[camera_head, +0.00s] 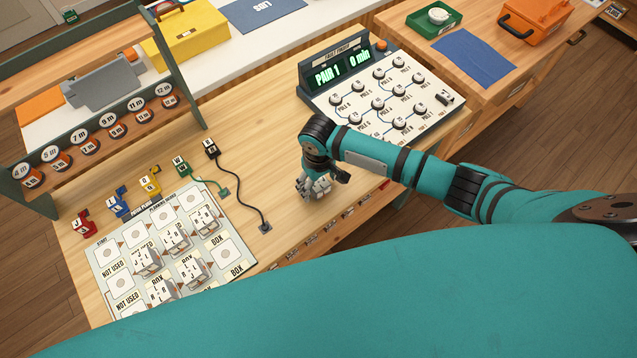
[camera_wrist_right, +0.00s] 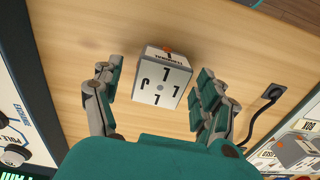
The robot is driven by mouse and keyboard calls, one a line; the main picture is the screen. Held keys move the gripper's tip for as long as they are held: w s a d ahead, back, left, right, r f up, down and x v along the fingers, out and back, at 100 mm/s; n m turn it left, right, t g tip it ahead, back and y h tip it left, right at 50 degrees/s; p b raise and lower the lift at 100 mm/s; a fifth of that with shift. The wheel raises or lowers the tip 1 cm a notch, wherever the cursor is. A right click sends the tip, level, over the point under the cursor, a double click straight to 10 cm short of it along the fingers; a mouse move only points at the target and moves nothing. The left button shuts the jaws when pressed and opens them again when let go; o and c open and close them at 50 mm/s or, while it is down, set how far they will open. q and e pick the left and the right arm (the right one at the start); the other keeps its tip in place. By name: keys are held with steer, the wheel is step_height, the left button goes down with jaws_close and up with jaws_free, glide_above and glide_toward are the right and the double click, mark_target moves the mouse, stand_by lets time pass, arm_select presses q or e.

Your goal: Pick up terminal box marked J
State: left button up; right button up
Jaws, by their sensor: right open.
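A white terminal box (camera_wrist_right: 163,78) stands on the wooden bench in the right wrist view. Its top face carries several black J- or L-like letters turned different ways around a central dot, and an orange mark shows at its far edge. My right gripper (camera_wrist_right: 160,97) is open, with one finger on each side of the box and visible gaps to both. In the head view my right gripper (camera_head: 313,190) points down at the bench, and it mostly hides that box. My left gripper is not in view.
A planning board (camera_head: 108,252) at lower left holds several similar lettered boxes (camera_head: 192,270). Black and green leads (camera_head: 240,190) lie between board and gripper. A fault finder panel (camera_head: 375,95) stands behind my right arm. A dark plug (camera_wrist_right: 270,93) lies beside the box.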

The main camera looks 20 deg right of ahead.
steer(key=shift+c, duration=0.3)
steer(key=c, duration=1.2)
steer(key=shift+r, duration=0.1)
